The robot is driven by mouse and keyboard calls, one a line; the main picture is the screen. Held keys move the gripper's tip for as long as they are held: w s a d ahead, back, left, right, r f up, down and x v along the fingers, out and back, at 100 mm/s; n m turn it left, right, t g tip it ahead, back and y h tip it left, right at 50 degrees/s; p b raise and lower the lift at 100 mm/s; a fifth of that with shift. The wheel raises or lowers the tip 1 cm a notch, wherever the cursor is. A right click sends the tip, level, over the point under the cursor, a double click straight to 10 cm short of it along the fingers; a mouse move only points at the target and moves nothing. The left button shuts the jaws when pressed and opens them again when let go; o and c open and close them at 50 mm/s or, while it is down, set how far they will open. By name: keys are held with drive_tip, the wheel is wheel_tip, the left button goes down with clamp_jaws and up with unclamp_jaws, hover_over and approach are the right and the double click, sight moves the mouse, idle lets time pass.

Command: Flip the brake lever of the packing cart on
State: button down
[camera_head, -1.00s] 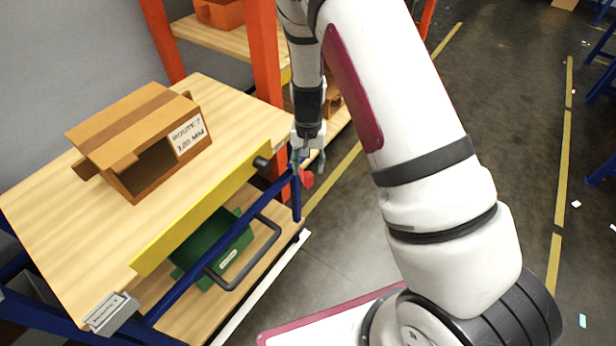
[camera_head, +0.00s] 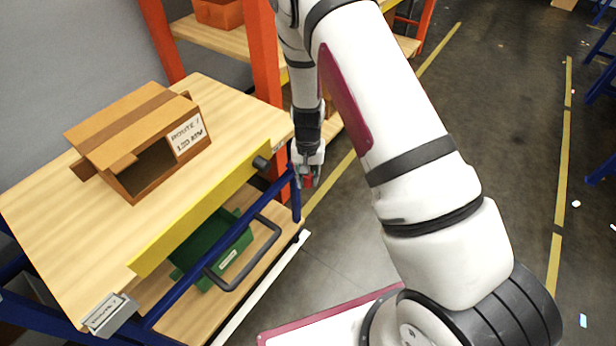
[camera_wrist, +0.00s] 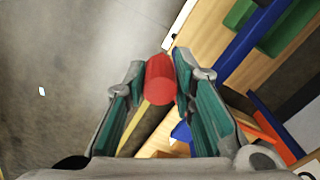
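The packing cart (camera_head: 60,240) stands at left in the head view, with a wooden top, blue frame and yellow front strip. The red brake lever end (camera_head: 307,181) is by the cart's far right corner post, partly hidden by my gripper (camera_head: 306,176). In the wrist view the red cylinder-shaped lever end (camera_wrist: 160,82) lies between the two fingertips of my gripper (camera_wrist: 158,72). The fingers are apart, one on each side of it. The right finger is very close to it; I cannot tell whether it touches. The lever's mount is hidden.
A cardboard box (camera_head: 150,130) sits on the cart top. A green bin (camera_head: 215,240) is on the lower shelf behind a dark handle (camera_head: 245,275). An orange-post rack (camera_head: 265,60) stands behind. Floor to the right is open, with yellow lines (camera_head: 565,150).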

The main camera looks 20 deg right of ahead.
drive_tip(key=shift+d, duration=0.15)
drive_tip(key=w+d+n+b, duration=0.5)
drive_tip(key=d+n, duration=0.2)
drive_tip(key=n, duration=0.4)
drive_tip(key=shift+w+d, duration=0.3)
drive_tip(key=shift+w, duration=0.05)
idle(0.6)
drive_tip(key=c, duration=1.3)
unclamp_jaws()
drive_tip(key=shift+c, duration=0.2)
wheel_tip(320, 180, up, 12)
